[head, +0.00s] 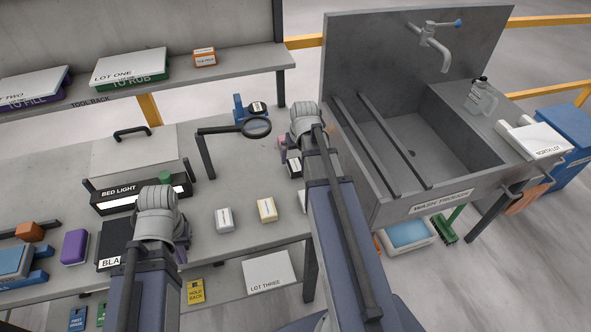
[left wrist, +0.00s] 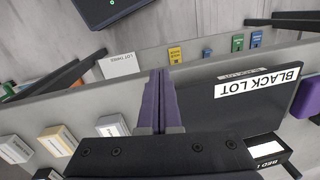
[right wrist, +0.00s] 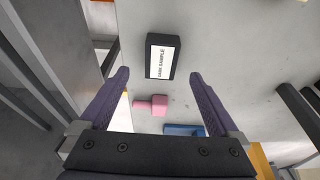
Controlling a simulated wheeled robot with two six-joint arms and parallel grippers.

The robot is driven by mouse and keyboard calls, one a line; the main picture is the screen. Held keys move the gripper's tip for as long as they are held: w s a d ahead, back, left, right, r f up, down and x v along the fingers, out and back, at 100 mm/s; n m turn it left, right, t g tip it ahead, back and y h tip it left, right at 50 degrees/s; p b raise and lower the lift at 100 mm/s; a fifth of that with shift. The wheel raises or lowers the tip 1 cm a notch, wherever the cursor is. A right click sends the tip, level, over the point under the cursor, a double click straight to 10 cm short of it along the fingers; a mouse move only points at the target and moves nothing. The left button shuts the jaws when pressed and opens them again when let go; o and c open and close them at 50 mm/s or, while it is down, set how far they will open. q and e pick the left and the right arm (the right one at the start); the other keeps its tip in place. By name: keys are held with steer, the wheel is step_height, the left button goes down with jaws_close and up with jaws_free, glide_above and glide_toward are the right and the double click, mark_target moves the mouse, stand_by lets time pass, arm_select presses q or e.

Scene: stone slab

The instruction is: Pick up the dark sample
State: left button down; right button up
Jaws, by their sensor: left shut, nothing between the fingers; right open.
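The dark sample (right wrist: 176,66) is a small black block with a white label. In the right wrist view it lies on the grey slab, upper middle, ahead of and between the fingertips, not touched by them. In the head view the dark sample (head: 294,168) shows in part beside my right arm. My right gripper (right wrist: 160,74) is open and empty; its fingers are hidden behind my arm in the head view. My left gripper (left wrist: 160,74) is shut with nothing in it, by the slab's front edge near the black lot (left wrist: 283,107).
A pink piece (right wrist: 152,105) and a blue piece (right wrist: 183,130) lie near the sample. A magnifier (head: 257,127) stands behind. The wash trough (head: 400,160) is to the right. A white block (head: 225,220) and cream block (head: 267,210) stand on the slab between my arms.

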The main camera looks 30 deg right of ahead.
mark_target(296, 165)
steer(key=b+x, duration=0.4)
steer(key=x, duration=0.1)
steer(key=shift+s+f+b, duration=0.1)
steer(key=shift+f+b, duration=0.1)
steer(key=shift+b, duration=0.2)
steer(key=shift+r, duration=0.15)
steer(key=shift+a, duration=0.1)
steer(key=shift+c, duration=0.2)
jaws_close()
